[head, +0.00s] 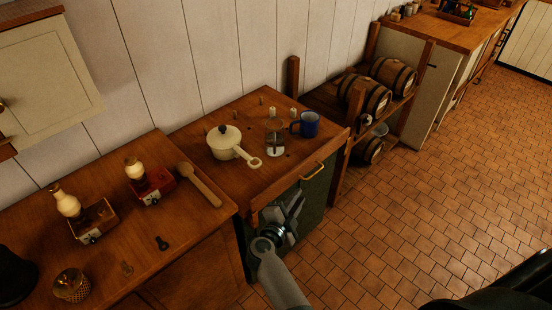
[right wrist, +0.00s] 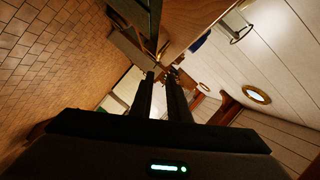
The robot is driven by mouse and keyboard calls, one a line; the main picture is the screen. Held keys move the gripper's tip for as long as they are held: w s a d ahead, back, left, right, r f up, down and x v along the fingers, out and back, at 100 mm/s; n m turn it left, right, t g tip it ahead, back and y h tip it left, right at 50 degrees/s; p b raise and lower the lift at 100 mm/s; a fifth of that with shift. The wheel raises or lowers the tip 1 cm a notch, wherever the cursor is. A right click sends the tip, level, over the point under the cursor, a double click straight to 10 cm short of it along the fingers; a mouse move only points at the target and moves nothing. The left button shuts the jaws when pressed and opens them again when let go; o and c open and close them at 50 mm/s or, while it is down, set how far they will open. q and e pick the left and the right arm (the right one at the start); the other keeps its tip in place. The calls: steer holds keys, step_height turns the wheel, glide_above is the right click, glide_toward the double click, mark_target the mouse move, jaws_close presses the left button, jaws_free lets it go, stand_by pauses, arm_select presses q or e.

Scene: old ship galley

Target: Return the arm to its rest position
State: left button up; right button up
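My right arm (head: 277,283) reaches in from the bottom middle of the head view. Its gripper (head: 288,208) is in front of the wooden counter, close to the dark green cabinet front with a brass handle. I cannot tell whether it touches the front. In the right wrist view, the two dark fingers (right wrist: 161,74) stand a little apart with nothing visible between them. My left gripper is not in view.
The counter (head: 190,138) holds a cream pot (head: 226,143), a glass press (head: 274,138), a blue mug (head: 308,124), a wooden spoon (head: 199,184) and two grinders. Barrels (head: 364,94) sit on a rack to the right. The tiled floor (head: 420,200) on the right is clear.

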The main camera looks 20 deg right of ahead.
steer(key=s+a+f+n+t+y+b, duration=0.1)
steer(key=s+a+f+n+t+y, duration=0.15)
steer(key=f+n, duration=0.5)
steer(key=s+a+f+n+t+y+b, duration=0.15)
steer(key=a+f+n+y, duration=0.25)
steer(key=f, duration=0.6)
steer(key=s+a+f+n+g+y+b, duration=0.1)
steer(key=s+a+f+n+g+y, duration=0.15)
steer(key=s+f, duration=0.45)
steer(key=s+a+f+n+g+y, duration=0.1)
steer(key=s+a+f+n+y, duration=0.2)
steer(key=f, duration=0.6)
steer(key=s+d+f+n+g+b, duration=0.1)
steer(key=s+f, duration=0.5)
steer(key=s, duration=0.6)
steer(key=s+d+f+n+g, duration=0.3)
steer(key=s+d+f+g, duration=0.2)
steer(key=s, duration=0.8)
steer(key=s+d+f+n+g+b, duration=0.1)
steer(key=s+d+f+n+g, duration=0.1)
steer(key=s+f, duration=0.6)
steer(key=s+d+g, duration=0.1)
steer(key=s+g, duration=0.1)
steer(key=s, duration=0.3)
steer(key=shift+s+d+f+n+b, duration=0.15)
steer(key=shift+f+n+b, duration=0.15)
steer(key=shift+n, duration=0.1)
